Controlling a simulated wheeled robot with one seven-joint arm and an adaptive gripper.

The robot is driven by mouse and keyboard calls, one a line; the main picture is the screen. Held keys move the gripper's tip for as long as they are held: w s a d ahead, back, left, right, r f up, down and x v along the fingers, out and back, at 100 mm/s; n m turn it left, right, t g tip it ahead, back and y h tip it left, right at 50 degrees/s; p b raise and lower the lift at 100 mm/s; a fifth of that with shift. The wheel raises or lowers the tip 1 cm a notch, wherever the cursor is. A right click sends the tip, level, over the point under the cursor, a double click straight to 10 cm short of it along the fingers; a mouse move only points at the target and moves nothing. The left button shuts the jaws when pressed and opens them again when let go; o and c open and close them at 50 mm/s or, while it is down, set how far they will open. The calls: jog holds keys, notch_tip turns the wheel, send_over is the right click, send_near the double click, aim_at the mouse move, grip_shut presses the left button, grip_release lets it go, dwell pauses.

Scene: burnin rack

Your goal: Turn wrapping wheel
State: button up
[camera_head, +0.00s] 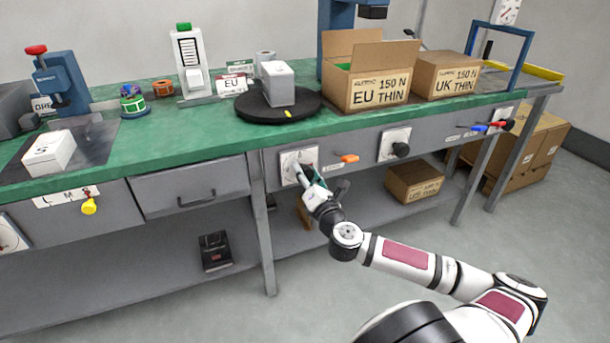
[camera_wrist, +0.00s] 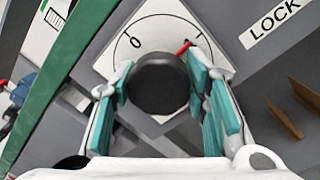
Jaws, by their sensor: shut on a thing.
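My gripper (camera_head: 309,178) is at the front panel below the green bench top. In the wrist view its two teal-padded fingers (camera_wrist: 160,95) stand on either side of a round black knob (camera_wrist: 158,84) and are shut on it. The knob sits on a white dial plate (camera_wrist: 206,30) with a "0" mark and a curved line; a red pointer shows at the knob's upper right. The plate also shows in the head view (camera_head: 290,158), its knob mostly hidden by my gripper. A black round turntable (camera_head: 250,107) lies on the bench above, bearing a white box (camera_head: 278,84).
An orange lever (camera_head: 349,158) is right of the dial, and a second black knob (camera_head: 400,150) is further right. A "LOCK" label (camera_wrist: 270,22) is near the dial. A bench leg (camera_head: 262,230) is left of my gripper.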

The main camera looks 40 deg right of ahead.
jog(key=o, duration=1.2)
jog(key=shift+v, duration=3.8)
jog(key=shift+w+f, duration=0.1)
